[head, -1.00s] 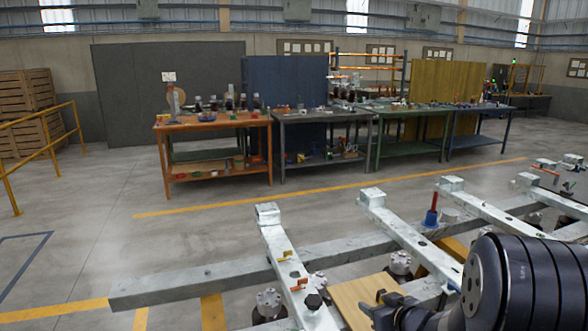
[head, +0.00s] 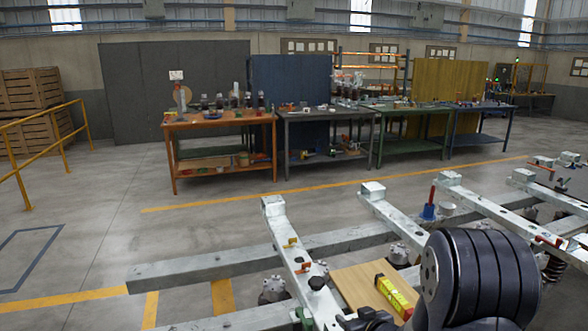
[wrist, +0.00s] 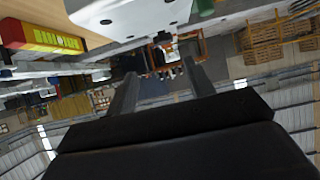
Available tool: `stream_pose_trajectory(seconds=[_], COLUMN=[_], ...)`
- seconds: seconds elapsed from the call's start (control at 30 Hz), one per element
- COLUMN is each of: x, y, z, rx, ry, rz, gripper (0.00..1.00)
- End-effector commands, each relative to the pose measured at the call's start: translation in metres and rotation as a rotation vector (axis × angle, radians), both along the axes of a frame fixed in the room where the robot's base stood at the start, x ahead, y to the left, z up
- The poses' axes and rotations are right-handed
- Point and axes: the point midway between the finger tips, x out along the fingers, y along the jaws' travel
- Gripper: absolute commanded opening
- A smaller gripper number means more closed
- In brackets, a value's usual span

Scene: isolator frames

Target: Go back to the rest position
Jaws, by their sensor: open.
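My gripper (wrist: 160,80) is open in the wrist view. Its two dark fingers stand apart with nothing between them. In the head view my black arm fills the lower right. The dark end of my gripper (head: 366,320) shows at the bottom edge, beside the wooden board (head: 345,287), and is partly cut off. The wrist view looks across the hall at a steep tilt, with crates (wrist: 262,45) at upper right.
A metal frame (head: 205,265) with several crossbeams lies close in front of me. A yellow and red item (head: 394,297) rests on the board, and in the wrist view (wrist: 40,38). Workbenches (head: 222,121) stand at the back. The floor between is clear.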

Motion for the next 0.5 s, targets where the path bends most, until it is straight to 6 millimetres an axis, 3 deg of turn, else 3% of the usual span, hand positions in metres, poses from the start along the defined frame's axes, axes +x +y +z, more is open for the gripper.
stream_pose_trajectory(seconds=[0.2, 0.5], x=[0.0, 0.0], y=[0.0, 0.0], z=[-0.021, -0.025], rx=[0.0, 0.0], ry=[0.002, 0.0], rz=[0.0, -0.001], gripper=[0.51, 0.51])
